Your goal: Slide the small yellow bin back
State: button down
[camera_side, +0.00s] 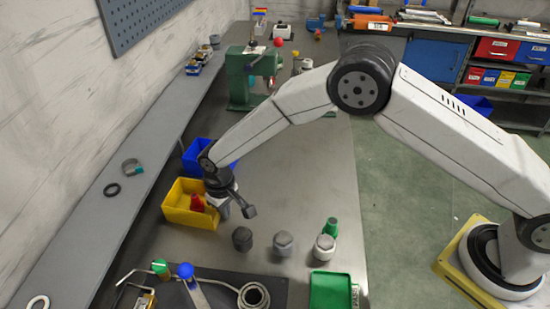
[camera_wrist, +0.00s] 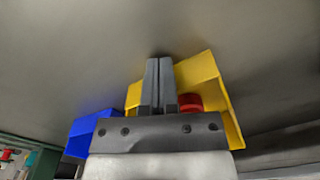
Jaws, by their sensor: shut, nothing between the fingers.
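The small yellow bin (camera_side: 176,204) stands on the grey bench by the wall-side ledge in the side view, with a red part (camera_side: 197,203) inside. My gripper (camera_side: 224,209) is at the bin's right side, pointing down. In the wrist view my gripper's fingers (camera_wrist: 159,62) are shut together and empty. The yellow bin (camera_wrist: 203,70) shows behind and to the right of them, and the red part (camera_wrist: 189,102) is partly hidden by my gripper. I cannot tell whether the fingers touch the bin.
A blue bin (camera_side: 190,157) stands just behind the yellow one. Grey hex-topped parts (camera_side: 283,243) and a green-capped part (camera_side: 328,241) stand to the right. A green tray (camera_side: 330,290) and a dark mat with tools are in front. The bench middle (camera_side: 300,170) is clear.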

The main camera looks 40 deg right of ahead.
jog(key=shift+w+a, duration=0.3)
jog(key=shift+s+d, duration=0.25)
jog(key=shift+r, duration=0.15)
jog(key=shift+r, duration=1.35)
jog(key=shift+r, duration=0.2)
jog(key=shift+r, duration=1.3)
jog(key=shift+r, duration=0.1)
